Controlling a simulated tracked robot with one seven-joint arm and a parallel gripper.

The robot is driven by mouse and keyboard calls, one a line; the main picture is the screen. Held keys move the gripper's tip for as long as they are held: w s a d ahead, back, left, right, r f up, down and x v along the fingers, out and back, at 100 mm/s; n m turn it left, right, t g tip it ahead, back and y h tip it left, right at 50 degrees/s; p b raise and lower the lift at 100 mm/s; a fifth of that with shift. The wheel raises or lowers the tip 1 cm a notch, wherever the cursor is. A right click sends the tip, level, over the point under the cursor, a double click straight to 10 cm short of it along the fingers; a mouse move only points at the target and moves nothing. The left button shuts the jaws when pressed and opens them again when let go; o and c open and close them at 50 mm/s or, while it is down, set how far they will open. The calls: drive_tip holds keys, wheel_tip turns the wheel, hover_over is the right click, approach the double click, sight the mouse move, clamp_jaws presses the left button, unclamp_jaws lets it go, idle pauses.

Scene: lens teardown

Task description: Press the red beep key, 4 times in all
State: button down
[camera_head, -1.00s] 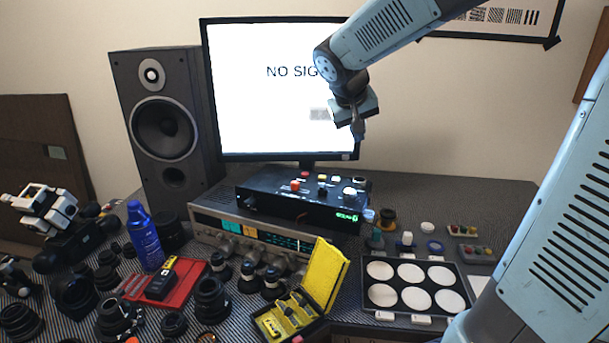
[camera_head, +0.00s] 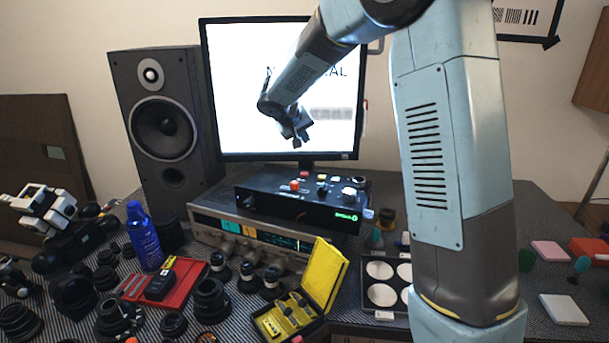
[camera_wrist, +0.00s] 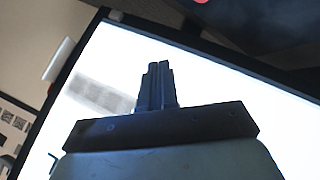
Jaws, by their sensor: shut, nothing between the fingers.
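Two red controls show on top of the black box: a larger red button (camera_head: 295,185) near its front left and a smaller red key (camera_head: 304,174) behind it. I cannot read which is labelled beep. My gripper (camera_head: 298,142) is shut and empty, in the air above the back of the box and in front of the monitor screen. It touches neither red control. In the wrist view my gripper's closed fingers (camera_wrist: 158,68) stand against the white screen, and part of a red thing (camera_wrist: 200,2) shows at the top edge.
The black box (camera_head: 262,201) stands on a silver receiver (camera_head: 205,219). The monitor (camera_head: 235,100) is close behind. A white knob (camera_head: 349,191) and other small keys share the box top. A yellow case (camera_head: 325,275), a blue can (camera_head: 144,238) and several lenses stand in front and left.

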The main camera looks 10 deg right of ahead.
sight(303, 174)
drive_tip(key=shift+w+a+f, duration=0.2)
drive_tip(key=shift+w, duration=0.1)
drive_tip(key=shift+f, duration=4.4)
drive_tip(key=shift+f, duration=0.2)
drive_tip(key=shift+s+f, duration=0.1)
drive_tip(key=shift+f, duration=0.05)
drive_tip(key=shift+f, duration=0.4)
drive_tip(key=shift+r, duration=0.85)
